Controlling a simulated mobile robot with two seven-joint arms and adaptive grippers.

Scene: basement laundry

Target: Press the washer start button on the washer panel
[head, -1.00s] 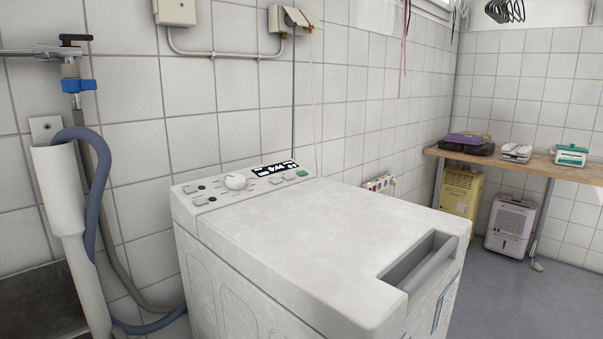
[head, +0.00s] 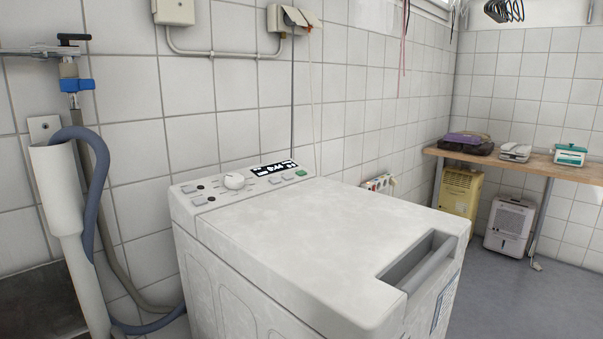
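A white top-loading washer (head: 310,235) stands against the tiled wall in the middle of the head view. Its control panel (head: 216,196) runs along the back edge of the top. The panel has a white round dial (head: 234,181), a dark lit display (head: 273,170), several grey buttons and one green button (head: 302,173) at its right end. I cannot read any label that marks the start button. The washer's lid is closed, with a recessed handle (head: 420,262) at the front. Neither of my grippers shows in the head view.
A grey hose (head: 88,190) and a white pipe (head: 68,215) stand left of the washer. A power strip (head: 379,184) is on the wall behind it. A wooden table (head: 520,164) stands at the far right, with a dehumidifier (head: 509,226) below. Grey floor is open at the right.

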